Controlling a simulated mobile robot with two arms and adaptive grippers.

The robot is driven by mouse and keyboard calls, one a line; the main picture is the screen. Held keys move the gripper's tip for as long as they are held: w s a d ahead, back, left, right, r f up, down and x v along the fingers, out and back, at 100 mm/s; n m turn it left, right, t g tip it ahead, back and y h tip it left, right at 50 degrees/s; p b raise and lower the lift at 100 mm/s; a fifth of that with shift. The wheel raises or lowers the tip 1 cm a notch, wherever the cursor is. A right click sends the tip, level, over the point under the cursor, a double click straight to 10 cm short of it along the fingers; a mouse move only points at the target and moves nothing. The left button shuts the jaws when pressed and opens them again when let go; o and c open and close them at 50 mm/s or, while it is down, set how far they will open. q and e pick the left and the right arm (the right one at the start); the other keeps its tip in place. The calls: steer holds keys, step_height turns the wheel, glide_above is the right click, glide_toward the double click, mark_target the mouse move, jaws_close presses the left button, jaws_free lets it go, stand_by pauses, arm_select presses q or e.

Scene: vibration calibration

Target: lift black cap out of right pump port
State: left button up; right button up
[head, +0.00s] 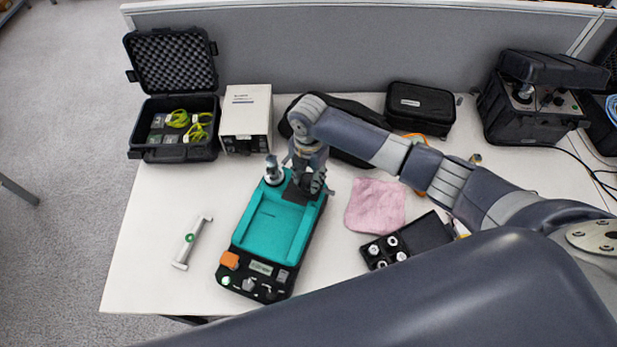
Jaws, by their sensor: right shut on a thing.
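The pump (238,240) is a dark case with a teal tray, standing on the white table, with controls at its near end. A silver fitting (273,173) stands upright at the left port on its far end. My right gripper (312,186) points down at the right port on the far end and is shut on the black cap, which is mostly hidden between the fingers. The right port is covered by the gripper, so I cannot tell whether the cap is seated or raised. My left gripper is out of view.
A pink cloth (375,206) and a black box of small fittings (430,232) lie right of the pump. A silver level-like bar (192,243) lies left. An open black case (172,150), a white box (247,112) and a black pouch (420,108) stand behind.

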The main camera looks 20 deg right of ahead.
mark_target(308, 177)
steer(key=shift+r, duration=0.45)
step_height(308, 177, up, 2)
steer(key=shift+w+r+b, duration=0.1)
steer(key=shift+b, duration=0.7)
steer(key=s+r+p, duration=0.1)
steer(key=s+r, duration=0.2)
steer(key=s, duration=0.5)
steer(key=s+r+p, duration=0.1)
steer(key=s+r, duration=0.2)
steer(key=s, duration=0.5)
steer(key=shift+a, duration=0.15)
steer(key=shift+s+f, duration=0.1)
